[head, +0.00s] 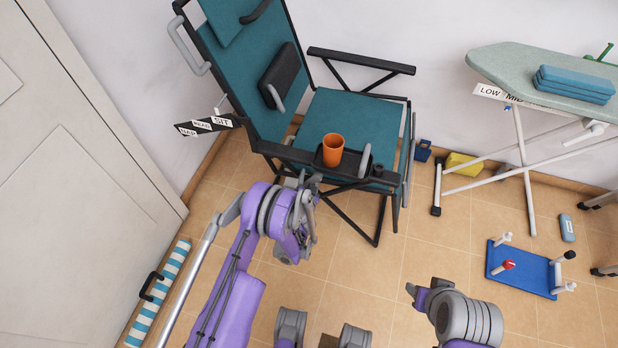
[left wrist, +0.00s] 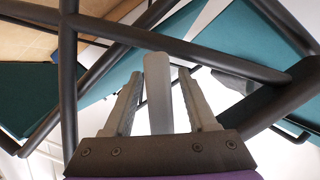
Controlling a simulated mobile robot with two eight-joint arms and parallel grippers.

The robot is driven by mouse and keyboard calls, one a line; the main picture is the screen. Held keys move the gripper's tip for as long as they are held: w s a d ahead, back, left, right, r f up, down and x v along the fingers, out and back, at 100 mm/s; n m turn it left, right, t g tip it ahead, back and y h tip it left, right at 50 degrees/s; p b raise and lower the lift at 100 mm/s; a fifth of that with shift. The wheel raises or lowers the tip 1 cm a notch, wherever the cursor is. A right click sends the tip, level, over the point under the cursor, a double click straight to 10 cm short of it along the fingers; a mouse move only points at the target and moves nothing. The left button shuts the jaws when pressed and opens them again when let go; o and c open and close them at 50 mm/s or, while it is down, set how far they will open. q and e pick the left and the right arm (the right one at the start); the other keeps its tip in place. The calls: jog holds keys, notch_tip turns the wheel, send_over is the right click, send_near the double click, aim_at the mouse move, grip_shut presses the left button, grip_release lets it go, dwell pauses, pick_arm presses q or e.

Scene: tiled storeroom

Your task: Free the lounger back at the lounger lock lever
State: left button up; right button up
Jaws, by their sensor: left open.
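The teal lounger (head: 345,112) stands against the wall with its back (head: 245,75) tilted. A label plate (head: 208,126) reading SIT, READ and NAP sits beside the back, with a thin pale pointer near SIT. My left gripper (head: 306,183) is open below the near armrest (head: 285,153). In the left wrist view a pale grey bar (left wrist: 158,95), seemingly the lock lever, stands between the open fingers (left wrist: 158,100); I cannot tell whether they touch it. In the head view, my arm and the armrest hide this spot. Part of my right arm (head: 465,318) shows at lower right; its jaws are unclear.
An orange cup (head: 333,150) stands in the armrest tray. An ironing board (head: 540,75) with folded blue cloth stands right. A blue board with pegs (head: 522,270) lies on the floor. A striped piece (head: 158,295) lies by the door. Floor tiles before the lounger are clear.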

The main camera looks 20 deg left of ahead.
pick_arm(q)
grip_shut()
dwell(1.4)
